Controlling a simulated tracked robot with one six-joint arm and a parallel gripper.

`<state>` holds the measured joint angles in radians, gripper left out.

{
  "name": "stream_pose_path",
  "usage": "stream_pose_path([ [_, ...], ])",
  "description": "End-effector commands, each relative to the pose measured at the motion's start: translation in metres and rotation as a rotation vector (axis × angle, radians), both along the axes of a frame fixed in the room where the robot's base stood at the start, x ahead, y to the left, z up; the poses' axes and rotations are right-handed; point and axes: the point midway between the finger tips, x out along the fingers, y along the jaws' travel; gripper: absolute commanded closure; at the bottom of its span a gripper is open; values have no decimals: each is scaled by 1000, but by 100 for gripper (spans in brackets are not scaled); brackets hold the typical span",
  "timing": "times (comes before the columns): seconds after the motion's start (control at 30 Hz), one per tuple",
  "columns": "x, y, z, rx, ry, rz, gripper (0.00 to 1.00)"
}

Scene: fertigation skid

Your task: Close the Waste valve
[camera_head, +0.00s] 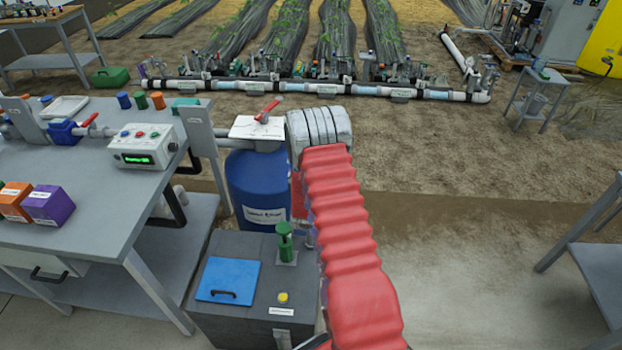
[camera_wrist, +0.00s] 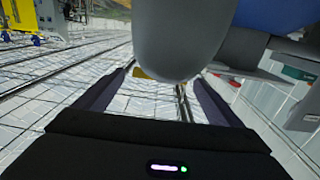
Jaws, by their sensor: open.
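A valve with a red lever handle (camera_head: 268,109) sits by a white plate (camera_head: 257,128), on a grey pipe above a blue barrel (camera_head: 257,185). The lever slants up to the right. Another red-handled valve with a blue body (camera_head: 63,132) is on the left bench. I cannot read which one is labelled Waste. My gripper (camera_wrist: 163,78) is open in the wrist view, with a large grey rounded body (camera_wrist: 185,40) close over its fingertips. I cannot tell whether they touch. In the head view my arm hides the gripper, just right of the barrel valve.
A grey control box (camera_head: 143,147) stands on the left bench (camera_head: 85,205). A dark cabinet (camera_head: 235,310) with a blue lid (camera_head: 228,281) and a green-topped fitting (camera_head: 285,243) is in front. Floor at right is mostly clear, with a grey table (camera_head: 603,270) at the edge.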

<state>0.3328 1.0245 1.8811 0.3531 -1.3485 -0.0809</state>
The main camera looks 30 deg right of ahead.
Motion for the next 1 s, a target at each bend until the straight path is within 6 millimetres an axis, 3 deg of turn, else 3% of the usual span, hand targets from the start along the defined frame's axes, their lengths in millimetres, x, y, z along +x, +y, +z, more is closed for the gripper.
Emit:
stream_pose_path([
  [0.6,-78,63,-1,-1,2,1,11],
  [0.8,-94,75,-1,1,1,0,11],
  [1.0,-97,77,-1,-1,-1,-1,11],
])
